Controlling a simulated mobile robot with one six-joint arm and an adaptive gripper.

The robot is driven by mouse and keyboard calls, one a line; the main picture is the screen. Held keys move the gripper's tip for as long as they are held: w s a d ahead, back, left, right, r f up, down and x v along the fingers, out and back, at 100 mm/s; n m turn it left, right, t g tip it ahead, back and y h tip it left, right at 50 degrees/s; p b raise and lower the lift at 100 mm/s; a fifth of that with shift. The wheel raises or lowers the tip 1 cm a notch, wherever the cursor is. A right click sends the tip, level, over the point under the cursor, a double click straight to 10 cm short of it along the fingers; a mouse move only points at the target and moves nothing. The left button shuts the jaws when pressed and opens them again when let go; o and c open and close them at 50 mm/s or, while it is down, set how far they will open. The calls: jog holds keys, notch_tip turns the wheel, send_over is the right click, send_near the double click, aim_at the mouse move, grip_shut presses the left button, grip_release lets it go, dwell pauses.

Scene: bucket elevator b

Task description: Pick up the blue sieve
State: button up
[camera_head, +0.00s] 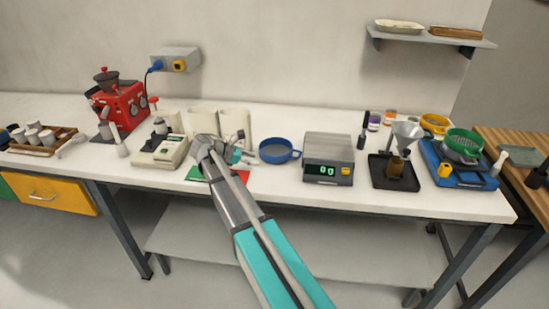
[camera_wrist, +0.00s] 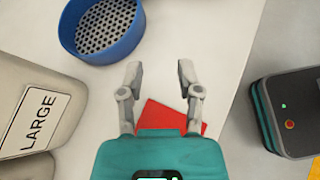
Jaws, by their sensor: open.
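The blue sieve (camera_head: 274,152) lies on the white bench, left of the grey digital scale, with a short handle pointing right in the head view. In the wrist view the blue sieve (camera_wrist: 103,30) is at the upper left, cut by the top edge, with a perforated grey mesh inside a blue rim. My gripper (camera_wrist: 158,72) is open and empty, its fingertips apart from the sieve and below-right of it in that view. In the head view my gripper (camera_head: 238,155) is just left of the sieve, partly hidden by my arm.
A grey scale (camera_head: 328,158) stands right of the sieve. Beige containers (camera_head: 236,122) stand behind my gripper; one reads LARGE (camera_wrist: 40,110) in the wrist view. A red mat (camera_wrist: 172,116) lies under my gripper. A dark tray (camera_head: 380,182) is farther right. The bench in front of the sieve is clear.

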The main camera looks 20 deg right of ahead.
jog(key=shift+w+d+r+n+h, duration=0.1)
jog(key=shift+w+r+n+h, duration=0.35)
jog(key=shift+w, duration=0.25)
jog(key=shift+w+r+n+h, duration=0.35)
jog(key=shift+w+n, duration=0.1)
jog(key=shift+w, duration=0.2)
jog(key=b, duration=0.4)
send_near(286, 155)
jog(key=shift+x, duration=1.55)
jog(key=shift+w+f, duration=0.15)
jog(key=shift+b+x, duration=0.9)
jog(key=shift+x, duration=1.6)
grip_shut()
